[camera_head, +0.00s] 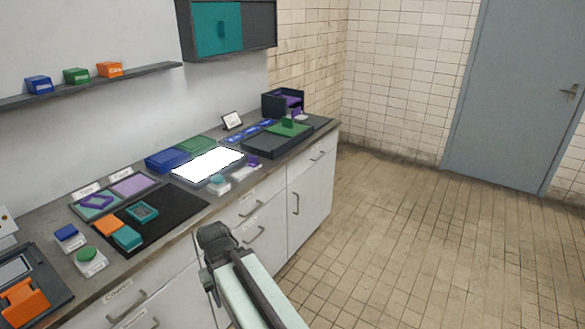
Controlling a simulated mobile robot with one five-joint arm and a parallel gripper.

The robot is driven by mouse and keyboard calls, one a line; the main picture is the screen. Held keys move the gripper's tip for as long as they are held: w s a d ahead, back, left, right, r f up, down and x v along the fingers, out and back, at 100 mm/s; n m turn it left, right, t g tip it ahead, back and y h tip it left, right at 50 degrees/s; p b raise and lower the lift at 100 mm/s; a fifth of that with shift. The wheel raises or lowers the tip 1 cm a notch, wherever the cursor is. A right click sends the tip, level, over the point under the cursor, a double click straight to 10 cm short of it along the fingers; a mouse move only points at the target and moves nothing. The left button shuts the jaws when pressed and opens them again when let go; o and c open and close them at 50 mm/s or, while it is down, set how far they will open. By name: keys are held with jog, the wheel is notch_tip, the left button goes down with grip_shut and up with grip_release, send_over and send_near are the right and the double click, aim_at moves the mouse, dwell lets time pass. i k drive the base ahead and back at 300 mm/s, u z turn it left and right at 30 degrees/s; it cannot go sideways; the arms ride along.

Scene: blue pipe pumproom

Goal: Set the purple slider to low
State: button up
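A small purple knob (253,161) sits on a pale strip-like base at the counter's front edge, right of the bright white panel; it looks like the purple slider. Its markings are too small to read, so I cannot tell its setting. My gripper (214,236) is the dark end of my pale arm, low in the middle of the view. It is in front of the drawers, apart from the knob, which lies farther back and to the right. Its fingers do not show clearly, and I see nothing held in it.
A teal button on a white base (218,183) stands left of the knob. The lit white panel (208,165) is behind them. A dark tray with a green piece (288,127) lies to the right. The tiled floor (400,240) is clear up to the grey door (520,95).

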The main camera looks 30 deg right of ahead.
aim_at(254, 160)
jog(key=z, duration=2.55)
jog(key=k, duration=2)
jog(key=u, duration=1.4)
jog(key=i, duration=1.7)
jog(key=z, duration=0.1)
